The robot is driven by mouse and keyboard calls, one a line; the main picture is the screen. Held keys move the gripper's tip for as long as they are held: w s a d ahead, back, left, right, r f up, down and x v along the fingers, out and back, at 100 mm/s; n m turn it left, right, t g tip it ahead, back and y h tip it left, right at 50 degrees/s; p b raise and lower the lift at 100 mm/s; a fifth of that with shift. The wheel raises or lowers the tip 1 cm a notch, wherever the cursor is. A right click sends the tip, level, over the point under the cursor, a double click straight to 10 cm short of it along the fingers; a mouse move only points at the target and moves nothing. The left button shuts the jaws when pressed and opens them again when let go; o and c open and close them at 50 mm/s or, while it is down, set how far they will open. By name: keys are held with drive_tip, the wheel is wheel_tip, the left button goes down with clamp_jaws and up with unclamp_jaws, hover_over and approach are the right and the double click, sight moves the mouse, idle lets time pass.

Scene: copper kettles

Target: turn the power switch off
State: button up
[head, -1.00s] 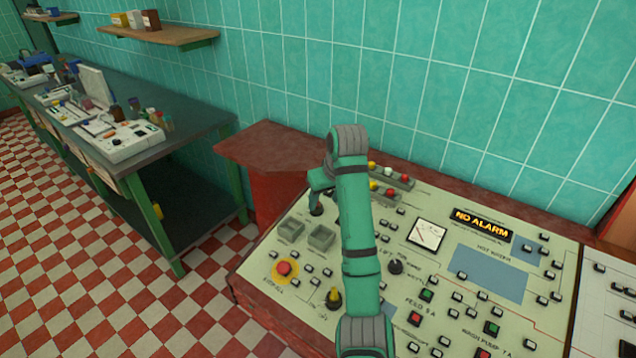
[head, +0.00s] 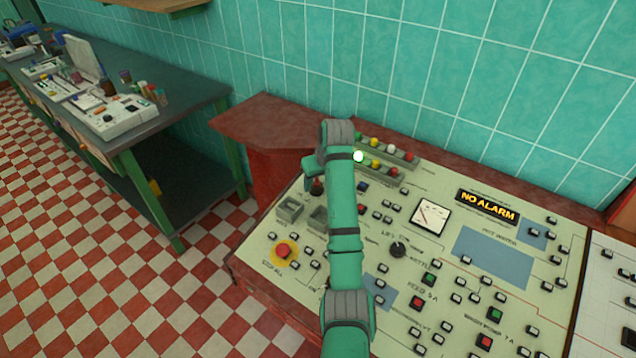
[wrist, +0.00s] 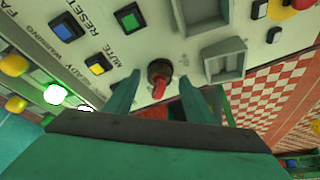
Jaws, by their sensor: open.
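A small switch with a red lever on a black round base (wrist: 159,78) stands on the cream control panel (head: 480,235); it seems to be the power switch, but I read no label on it. In the head view it shows as a small dark and red knob (head: 317,187) near the panel's far left corner. My gripper (wrist: 160,88) is open, with one finger on each side of the switch in the wrist view. I cannot tell if either finger touches it. In the head view my gripper is partly hidden by my arm.
Near the switch are grey recessed boxes (wrist: 222,57), a blue button (wrist: 67,27), a green button (wrist: 130,18) and a yellow button (wrist: 98,64). A red emergency button (head: 284,251) is nearer. Rows of lamps (head: 376,163) stand at the back, one glowing white. A workbench (head: 175,125) is left.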

drive_tip(key=shift+w+a+f, duration=0.1)
drive_tip(key=shift+w+f, duration=0.05)
drive_tip(key=shift+f, duration=0.35)
drive_tip(key=c, duration=1)
drive_tip(key=shift+c, duration=0.4)
